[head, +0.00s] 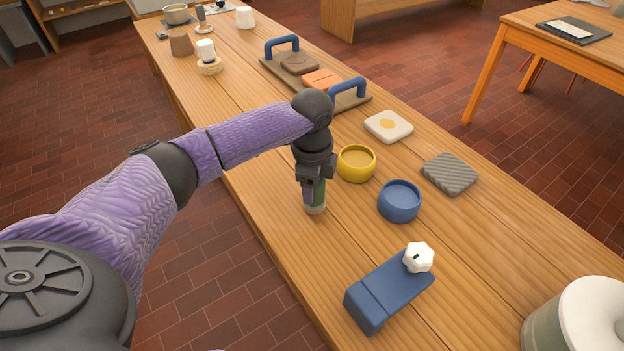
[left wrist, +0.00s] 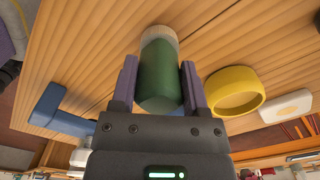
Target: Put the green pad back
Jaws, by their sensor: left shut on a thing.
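The green pad (head: 316,192) shows as a green rounded cylinder with a pale end. My left gripper (head: 312,184) is shut on it, with one finger on each side, and points down over the wooden table. The pad is upright with its pale end down, left of the yellow bowl. I cannot tell whether that end touches the table. In the left wrist view the green pad (left wrist: 159,78) sits between the two purple fingers of my left gripper (left wrist: 160,88). My right gripper is not in view.
Beside the pad stand a yellow bowl (head: 356,175) and a blue bowl (head: 399,212). A white tile (head: 397,130), a grey ridged pad (head: 450,178) and a blue block (head: 385,294) with a white knob lie around. A blue-handled board (head: 349,103) lies farther back.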

